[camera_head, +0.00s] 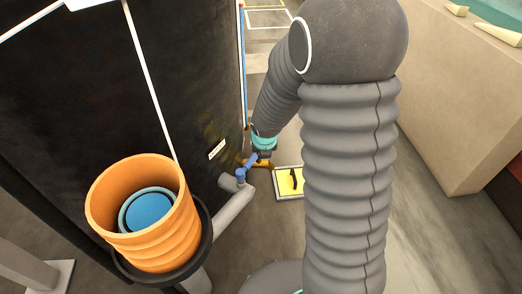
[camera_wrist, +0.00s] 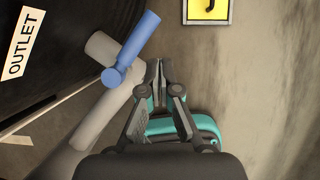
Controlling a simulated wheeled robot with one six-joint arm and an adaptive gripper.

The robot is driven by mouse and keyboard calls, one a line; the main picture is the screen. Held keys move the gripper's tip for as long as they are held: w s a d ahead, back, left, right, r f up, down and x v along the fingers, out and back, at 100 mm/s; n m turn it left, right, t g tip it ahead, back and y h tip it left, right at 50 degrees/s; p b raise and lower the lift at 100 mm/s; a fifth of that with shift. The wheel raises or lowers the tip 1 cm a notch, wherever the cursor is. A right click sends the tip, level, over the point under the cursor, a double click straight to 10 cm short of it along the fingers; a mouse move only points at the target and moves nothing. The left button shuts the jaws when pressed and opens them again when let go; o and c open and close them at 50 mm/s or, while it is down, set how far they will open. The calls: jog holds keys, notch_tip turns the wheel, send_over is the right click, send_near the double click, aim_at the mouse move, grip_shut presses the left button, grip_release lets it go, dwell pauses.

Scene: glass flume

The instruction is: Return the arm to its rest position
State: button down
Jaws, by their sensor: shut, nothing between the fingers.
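My arm is bent, with its thick grey sleeved links filling the middle right of the head view. My gripper shows in the wrist view (camera_wrist: 157,78), its two dark fingertips together with nothing between them. In the head view the lower end of the arm hangs close to the dark tank wall, where the fingers are too small to make out. A blue valve handle (camera_wrist: 137,42) on a grey pipe (camera_wrist: 102,122) lies just left of the fingertips, apart from them in the picture. The handle also shows in the head view (camera_head: 248,165).
The dark tank wall (camera_head: 90,110) bears an OUTLET label (camera_wrist: 20,43). An orange ribbed container (camera_head: 150,240) with a blue round top inside stands at left. A yellow floor sign (camera_head: 289,181) lies beyond the pipe. A beige block (camera_head: 460,110) stands at right, with open floor before it.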

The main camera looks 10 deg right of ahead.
jog(key=s+d+r+m+g, duration=0.25)
jog(key=s+m, duration=0.75)
jog(key=m, duration=1.2)
jog(key=s+a+r+m+t, duration=0.1)
jog(key=s+r+m, duration=0.5)
jog(key=r, duration=0.4)
jog(key=s+a+r+m+t, duration=0.1)
jog(key=s+r+m+t, duration=0.1)
jog(key=s+r+m, duration=0.4)
jog(key=s+r, duration=0.3)
jog(key=r, duration=0.1)
jog(key=shift+s+r+m+y, duration=0.2)
jog(key=shift+m+y, duration=0.1)
jog(key=shift+m, duration=0.1)
